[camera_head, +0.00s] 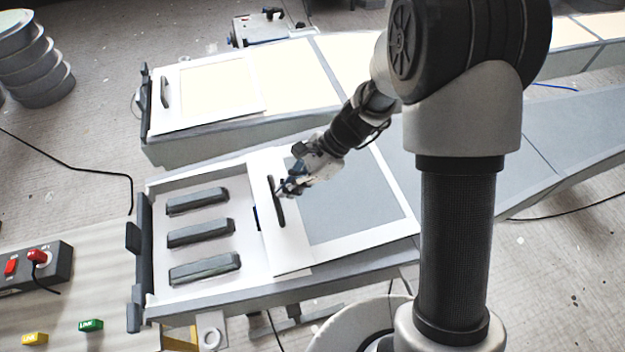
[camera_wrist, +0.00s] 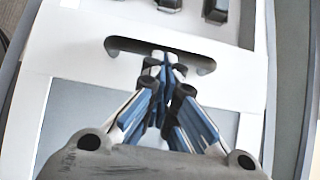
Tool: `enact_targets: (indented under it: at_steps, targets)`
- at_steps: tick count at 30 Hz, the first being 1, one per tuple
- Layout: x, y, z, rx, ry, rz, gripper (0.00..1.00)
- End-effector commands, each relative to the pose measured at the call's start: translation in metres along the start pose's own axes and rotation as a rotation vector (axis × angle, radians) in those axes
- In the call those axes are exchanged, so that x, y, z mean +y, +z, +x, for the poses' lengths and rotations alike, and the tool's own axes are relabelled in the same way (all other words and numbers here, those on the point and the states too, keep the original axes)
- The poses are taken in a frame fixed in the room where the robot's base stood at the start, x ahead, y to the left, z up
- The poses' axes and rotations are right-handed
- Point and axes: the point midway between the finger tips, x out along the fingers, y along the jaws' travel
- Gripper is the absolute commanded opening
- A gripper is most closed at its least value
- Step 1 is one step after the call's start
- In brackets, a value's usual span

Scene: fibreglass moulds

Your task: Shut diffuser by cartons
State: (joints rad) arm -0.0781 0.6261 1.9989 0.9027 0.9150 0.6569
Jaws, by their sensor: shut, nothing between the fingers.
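The near long grey housing (camera_head: 230,303) has a white-framed diffuser panel (camera_head: 350,238) with a grey centre. The panel covers the right part, leaving an open bay at the left end with three dark bars (camera_head: 200,233). A dark handle (camera_head: 278,213) lies along the panel's left border. My gripper (camera_head: 281,191) is shut and empty, its fingertips at the handle. In the wrist view, the blue-and-black fingers (camera_wrist: 163,60) meet at the handle's middle (camera_wrist: 190,58); contact is unclear. I cannot make out any cartons.
A second housing (camera_head: 215,138) behind has a cream panel (camera_head: 215,85) with its own handle. A stack of round grey pieces (camera_head: 35,65) stands far left. Cables cross the floor.

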Motion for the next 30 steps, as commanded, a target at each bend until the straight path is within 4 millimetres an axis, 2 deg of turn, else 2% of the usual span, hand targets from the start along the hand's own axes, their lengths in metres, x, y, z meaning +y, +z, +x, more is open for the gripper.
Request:
enact_targets:
  at_steps: [1,9,18,24,30]
  targets:
    - [0.002,0.015,0.012,0.000,0.007,-0.006,0.00]
    - [0.003,0.089,0.074,0.001,0.007,-0.008,0.00]
    - [0.002,0.158,0.130,0.001,0.003,-0.005,0.00]
    - [0.001,0.185,0.152,0.002,0.002,-0.002,0.00]
    - [0.001,0.198,0.163,0.001,0.001,0.000,0.00]
